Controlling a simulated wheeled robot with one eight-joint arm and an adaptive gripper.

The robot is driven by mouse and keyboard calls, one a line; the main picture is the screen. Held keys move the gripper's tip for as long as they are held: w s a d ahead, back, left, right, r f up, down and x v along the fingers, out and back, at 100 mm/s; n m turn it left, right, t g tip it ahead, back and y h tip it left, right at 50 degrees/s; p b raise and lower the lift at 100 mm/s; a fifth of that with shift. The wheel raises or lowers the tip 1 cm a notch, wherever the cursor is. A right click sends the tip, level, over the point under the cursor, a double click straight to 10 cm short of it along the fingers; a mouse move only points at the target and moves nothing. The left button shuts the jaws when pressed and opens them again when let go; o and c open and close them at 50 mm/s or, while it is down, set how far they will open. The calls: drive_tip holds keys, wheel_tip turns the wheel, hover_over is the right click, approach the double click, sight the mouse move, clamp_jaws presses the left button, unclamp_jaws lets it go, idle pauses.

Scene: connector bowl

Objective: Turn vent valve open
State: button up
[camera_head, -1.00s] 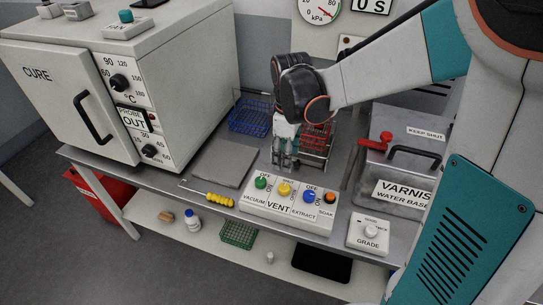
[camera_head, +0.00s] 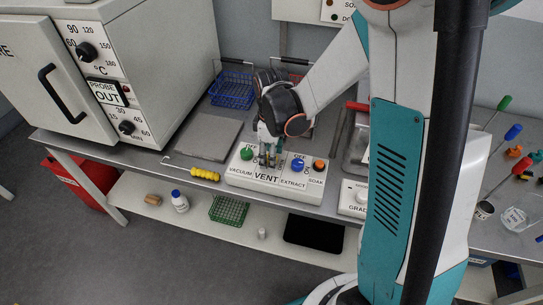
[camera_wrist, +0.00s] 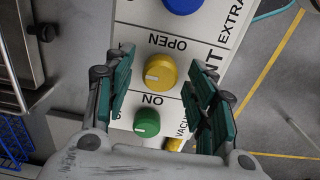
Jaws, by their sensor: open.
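The vent valve (camera_wrist: 160,72) is a round yellow knob between two labels in the wrist view, with OPEN readable on one side. A white pointer mark on it faces left in that view. It sits on the white control panel (camera_head: 238,178), between the green vacuum knob (camera_head: 247,152) and the blue extract knob (camera_head: 298,165). My gripper (camera_wrist: 157,82) is open, with its teal fingers on either side of the yellow knob, apart from it in the picture. In the head view my gripper (camera_head: 268,160) is over the panel and hides the yellow knob.
An orange soak button (camera_head: 319,165) is at the panel's right end. A yellow-handled tool (camera_head: 204,174) lies left of the panel. A blue wire basket (camera_head: 233,90) and a grey plate (camera_head: 203,138) are behind. The cure oven (camera_head: 130,80) stands left.

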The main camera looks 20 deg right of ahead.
drive_tip(key=c, duration=1.1)
drive_tip(key=shift+o, duration=0.2)
drive_tip(key=shift+m, duration=0.4)
drive_tip(key=m, duration=0.3)
drive_tip(key=shift+m, duration=0.4)
drive_tip(key=m+b, duration=0.1)
drive_tip(key=m, duration=1.2)
drive_tip(key=shift+m, duration=0.3)
